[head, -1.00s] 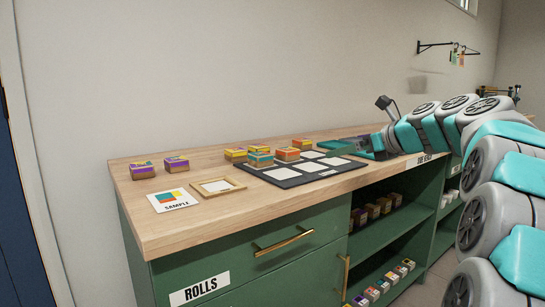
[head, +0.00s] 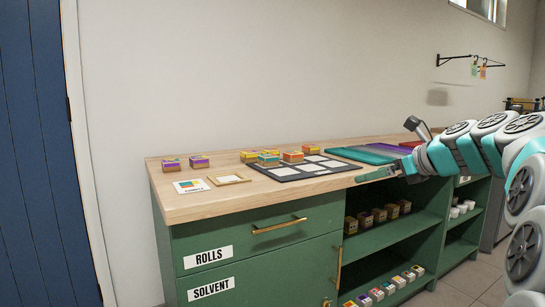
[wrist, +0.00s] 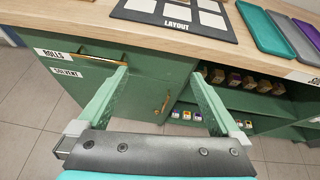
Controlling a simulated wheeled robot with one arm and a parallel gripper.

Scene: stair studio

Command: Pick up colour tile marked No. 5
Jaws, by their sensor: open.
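Several small blocks with coloured tops stand on the wooden counter. A yellow block (head: 249,157), a teal block (head: 268,159) and an orange block (head: 292,157) stand by the back left of the black layout board (head: 285,172). No number is readable on any block, so I cannot tell which is No. 5. My gripper (head: 376,174) is at the counter's front edge, right of the board. In the wrist view my gripper (wrist: 158,78) is open, with nothing between its fingers.
A sample card (head: 189,186) and a small wooden frame (head: 229,179) lie left of the board. Teal, purple and red trays (head: 365,154) lie to its right. Small boxes (head: 385,289) and brown blocks (head: 378,215) stand on the shelves below.

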